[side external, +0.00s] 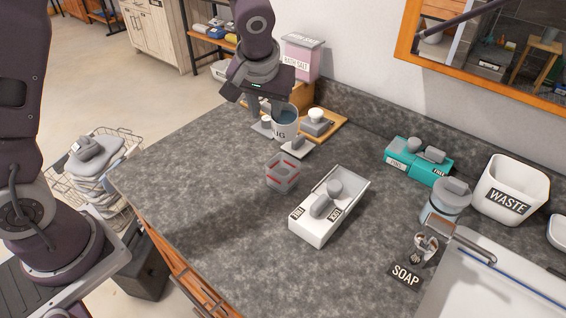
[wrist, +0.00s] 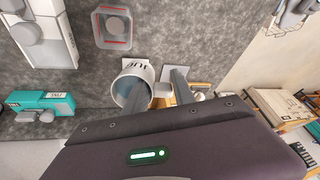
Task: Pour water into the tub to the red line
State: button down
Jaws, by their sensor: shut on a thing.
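The jug (side external: 284,123) is a white, labelled vessel with bluish water inside, near the back of the grey counter. It looks about upright; I cannot tell whether its base touches the counter. My gripper (side external: 262,103) is above and beside it, shut on its handle. In the wrist view the jug (wrist: 131,88) opens toward the camera, with its handle at my fingers (wrist: 170,83). The tub (side external: 282,174) is a small, clear, angular container with red line marks, standing on the counter in front of the jug. It also shows in the wrist view (wrist: 113,27), apart from the jug, with no water discernible.
A white tray (side external: 352,207) with grey items stands right of the tub. A teal box (side external: 404,165), a white waste bin (side external: 490,193) and a soap dispenser (side external: 445,200) stand farther right. A wooden board (side external: 335,133) lies behind the jug. The counter's left part is clear.

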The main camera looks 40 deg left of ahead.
jog(key=shift+s+d+r+t+y, duration=0.15)
jog(key=shift+s+d+t+y, duration=0.3)
jog(key=shift+s+t, duration=0.15)
jog(key=shift+s+d+r+t+y, duration=0.15)
jog(key=shift+s+d+t+y, duration=0.3)
jog(key=shift+s+t, duration=0.15)
dwell(3.0)
jog(key=shift+s+d+f+t+y, duration=0.25)
jog(key=shift+f+t+y, duration=0.2)
jog(key=shift+t, duration=0.15)
dwell(1.4)
jog(key=shift+s+t+y+b, duration=0.15)
jog(key=shift+t+y+b, duration=0.1)
jog(key=shift+t+b, duration=0.15)
dwell(0.8)
